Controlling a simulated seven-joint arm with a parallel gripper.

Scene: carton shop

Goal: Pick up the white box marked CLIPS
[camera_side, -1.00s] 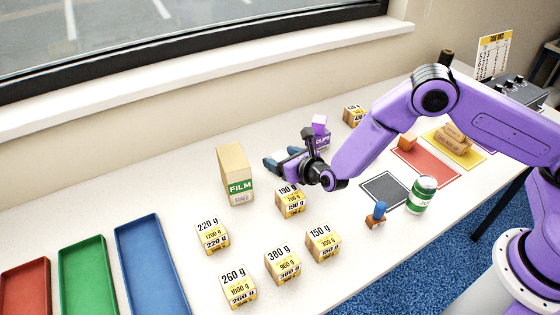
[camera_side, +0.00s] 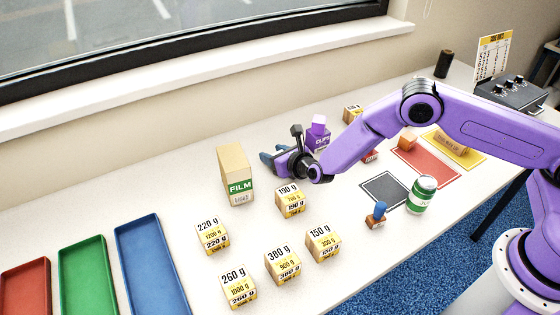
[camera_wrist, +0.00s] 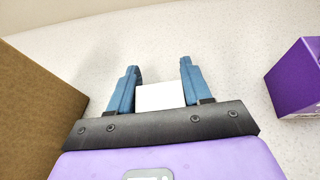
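A plain white box (camera_wrist: 160,96) shows between my blue fingers in the wrist view, partly hidden by the gripper's dark palm; no marking is readable on it. My gripper (camera_side: 268,161) is low over the table, behind and to the right of the tan FILM box (camera_side: 234,172). In the wrist view my gripper's fingers (camera_wrist: 160,68) stand apart on either side of the white box, with little or no visible gap; whether they press on it is unclear. In the side view the white box is hidden.
The brown FILM box side (camera_wrist: 35,110) is close on the left. Several weight-marked cartons, including 190 g (camera_side: 290,201), stand in front.

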